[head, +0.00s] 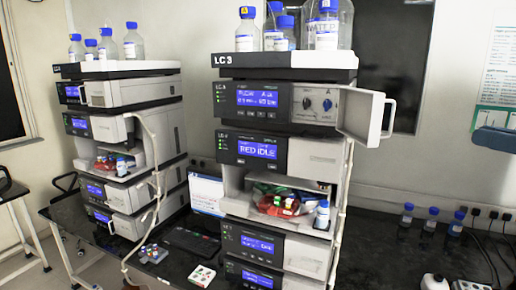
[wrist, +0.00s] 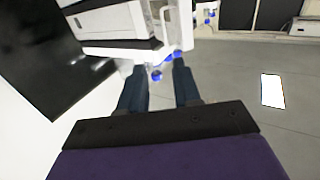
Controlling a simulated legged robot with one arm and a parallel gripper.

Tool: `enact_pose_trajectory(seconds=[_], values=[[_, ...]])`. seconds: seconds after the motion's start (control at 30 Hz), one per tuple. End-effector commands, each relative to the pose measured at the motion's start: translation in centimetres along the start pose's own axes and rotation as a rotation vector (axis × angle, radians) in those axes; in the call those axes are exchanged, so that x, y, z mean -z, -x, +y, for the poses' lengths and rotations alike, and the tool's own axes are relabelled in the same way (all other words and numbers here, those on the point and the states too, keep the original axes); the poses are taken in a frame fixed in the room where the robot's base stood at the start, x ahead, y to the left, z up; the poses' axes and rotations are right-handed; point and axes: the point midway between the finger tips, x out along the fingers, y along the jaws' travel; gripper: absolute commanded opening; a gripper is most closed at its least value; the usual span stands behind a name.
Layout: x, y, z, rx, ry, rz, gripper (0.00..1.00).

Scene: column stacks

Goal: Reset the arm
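My gripper (wrist: 158,65) shows in the wrist view with its two dark fingers apart. It is open, and no object is held between the fingers. Small blue-capped items show beyond the fingertips, apart from them as far as I can tell. My gripper is not in the head view. In the head view, the LC 3 column stack (head: 290,75) stands in the middle with a white door (head: 364,118) swung open on its right side. A second column stack (head: 120,92) stands to the left.
Blue-capped bottles (head: 326,30) stand on top of both stacks. Several small blue-capped bottles (head: 457,222) stand on the black bench (head: 385,250) at right. A keyboard (head: 190,243) and small vial trays (head: 201,276) lie between the stacks. The wrist view shows open grey floor (wrist: 225,80).

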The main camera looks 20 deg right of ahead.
Motion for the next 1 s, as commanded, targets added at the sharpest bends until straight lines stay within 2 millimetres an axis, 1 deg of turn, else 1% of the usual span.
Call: enact_pose_trajectory(seconds=[0.07,0.17,0.27,0.3,0.33,0.4,0.47,0.5,0.57,0.6,0.67,0.7,0.77,0.8,0.87,0.9,0.97,1.0], values=[[0.3,-0.4,-0.6,0.010,0.004,-0.008,0.32],[1.2,-2.0,-2.7,0.047,0.016,-0.039,0.32],[2.2,-4.9,-6.8,0.109,0.034,-0.103,0.32],[2.4,-6.2,-8.9,0.139,0.042,-0.138,0.32],[2.5,-7.2,-10.4,0.158,0.046,-0.165,0.32],[2.2,-9.3,-14.0,0.202,0.054,-0.235,0.32],[1.5,-10.9,-17.0,0.232,0.060,-0.300,0.32],[0.9,-11.9,-18.9,0.248,0.060,-0.342,0.32],[-0.2,-13.3,-21.6,0.269,0.062,-0.410,0.32],[-1.2,-14.1,-23.3,0.281,0.062,-0.457,0.32],[-3.0,-15.1,-25.8,0.294,0.058,-0.529,0.32],[-4.3,-15.6,-27.4,0.301,0.055,-0.582,0.32],[-6.5,-16.2,-29.5,0.305,0.048,-0.659,0.32],[-8.1,-16.6,-30.9,0.302,0.043,-0.712,0.32],[-10.6,-16.9,-32.7,0.296,0.033,-0.791,0.32],[-12.3,-16.9,-33.8,0.286,0.025,-0.842,0.32],[-15.1,-16.8,-35.2,0.269,0.012,-0.923,0.32],[-17.0,-16.5,-36.1,0.256,0.000,-0.979,0.32]])
